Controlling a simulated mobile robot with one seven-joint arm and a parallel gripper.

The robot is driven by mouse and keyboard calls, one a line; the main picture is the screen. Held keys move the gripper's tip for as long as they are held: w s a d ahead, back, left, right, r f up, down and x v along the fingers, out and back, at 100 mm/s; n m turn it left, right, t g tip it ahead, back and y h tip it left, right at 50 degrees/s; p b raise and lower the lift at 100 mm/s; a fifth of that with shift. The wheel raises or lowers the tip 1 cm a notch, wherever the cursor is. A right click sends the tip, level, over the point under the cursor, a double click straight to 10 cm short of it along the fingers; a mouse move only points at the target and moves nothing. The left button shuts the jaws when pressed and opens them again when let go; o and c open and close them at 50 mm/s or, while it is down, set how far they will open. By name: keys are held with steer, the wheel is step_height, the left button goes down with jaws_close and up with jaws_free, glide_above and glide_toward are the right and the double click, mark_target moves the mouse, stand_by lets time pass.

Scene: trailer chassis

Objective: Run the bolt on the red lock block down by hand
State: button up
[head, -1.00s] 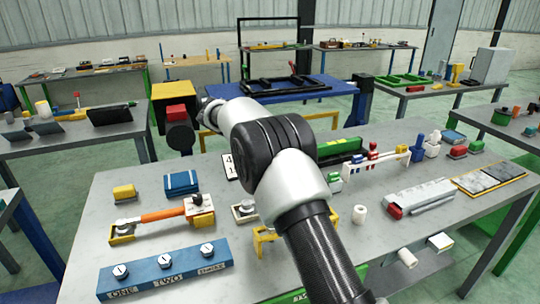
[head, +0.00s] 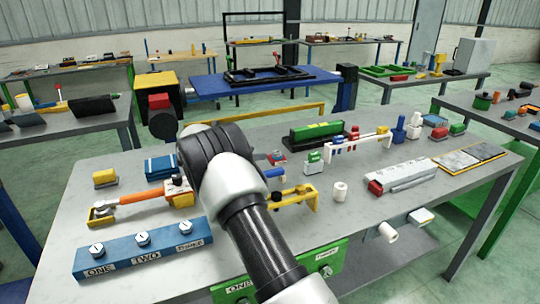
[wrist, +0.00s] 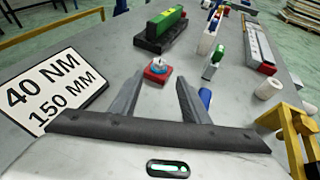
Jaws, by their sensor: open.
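The red lock block (wrist: 158,72) sits on the grey bench, with a pale bolt head (wrist: 158,66) on its top. In the head view the red lock block (head: 277,157) is small, just right of my arm. My gripper (wrist: 160,82) is open and empty. In the wrist view its two fingers frame the block from the near side, with the block ahead between the fingertips and apart from them. In the head view my arm hides the gripper.
A white sign reading 40 NM 150 MM (wrist: 52,88) stands close on the left. A green-topped black block (wrist: 162,30) lies beyond the lock block. A blue piece (wrist: 205,97) is by the right finger. A yellow bracket (wrist: 290,128) is at right.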

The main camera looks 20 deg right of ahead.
mark_target(275, 153)
steer(key=x, duration=1)
steer(key=shift+w+d+f+b, duration=0.1)
steer(key=shift+b, duration=0.25)
steer(key=c, duration=1.1)
